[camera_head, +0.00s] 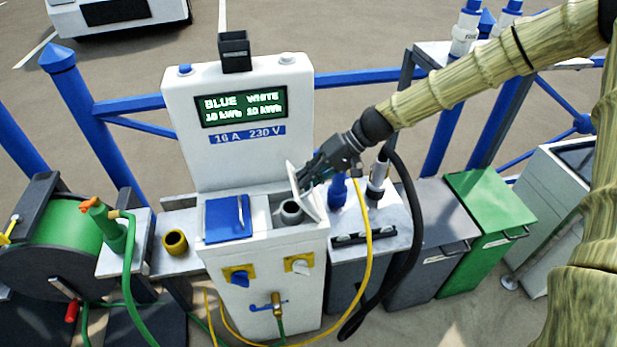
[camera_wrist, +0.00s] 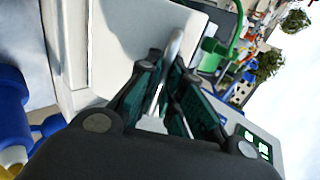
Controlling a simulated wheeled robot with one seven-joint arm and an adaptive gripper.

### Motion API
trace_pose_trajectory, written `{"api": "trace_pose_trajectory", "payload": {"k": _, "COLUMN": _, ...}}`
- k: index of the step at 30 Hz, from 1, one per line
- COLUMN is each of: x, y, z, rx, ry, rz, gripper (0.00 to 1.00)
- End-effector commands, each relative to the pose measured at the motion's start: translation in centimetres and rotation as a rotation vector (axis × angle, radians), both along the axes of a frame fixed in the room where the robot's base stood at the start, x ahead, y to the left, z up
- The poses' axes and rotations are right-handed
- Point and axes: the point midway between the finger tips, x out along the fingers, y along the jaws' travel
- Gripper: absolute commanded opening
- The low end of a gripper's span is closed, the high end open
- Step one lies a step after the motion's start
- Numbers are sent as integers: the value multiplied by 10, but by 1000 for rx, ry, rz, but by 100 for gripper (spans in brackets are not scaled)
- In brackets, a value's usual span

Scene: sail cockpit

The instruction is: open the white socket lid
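The white socket lid (camera_head: 311,193) stands tilted up on the right half of the pedestal top. The round grey socket (camera_head: 291,212) shows uncovered beside it. My gripper (camera_head: 306,177) is at the lid's upper edge, reaching in from the upper right. In the wrist view my gripper's two dark fingers (camera_wrist: 167,72) are close together, with a pale strip (camera_wrist: 174,48), apparently the lid's edge, between them. The fingers look shut on it, though their contact is partly hidden. The blue socket lid (camera_head: 228,218) lies to the left and looks down.
The pedestal's display (camera_head: 240,107) panel rises behind the sockets. A yellow hose (camera_head: 362,235) and a black cable (camera_head: 398,265) hang close on the right. A blue plug (camera_head: 338,190) and bins (camera_head: 490,212) stand right of the pedestal. A hose reel (camera_head: 70,235) is at left.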

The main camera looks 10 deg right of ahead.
Motion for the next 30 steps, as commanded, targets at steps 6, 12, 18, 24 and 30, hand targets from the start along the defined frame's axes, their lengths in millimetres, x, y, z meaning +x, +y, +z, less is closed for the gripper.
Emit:
{"api": "trace_pose_trajectory", "payload": {"k": 6, "x": 0, "y": 0, "z": -1, "rx": 0, "ry": 1, "rz": 0, "gripper": 30}}
{"api": "trace_pose_trajectory", "payload": {"k": 12, "x": 0, "y": 0, "z": 0, "rx": 0, "ry": 0, "rz": 0, "gripper": 30}}
{"api": "trace_pose_trajectory", "payload": {"k": 18, "x": 2, "y": -10, "z": 9, "rx": 0, "ry": -3, "rz": -2, "gripper": 30}}
{"api": "trace_pose_trajectory", "payload": {"k": 24, "x": 3, "y": -33, "z": 30, "rx": 1, "ry": -4, "rz": -2, "gripper": 30}}
{"api": "trace_pose_trajectory", "payload": {"k": 30, "x": 3, "y": -58, "z": 53, "rx": 2, "ry": -4, "rz": -2, "gripper": 30}}
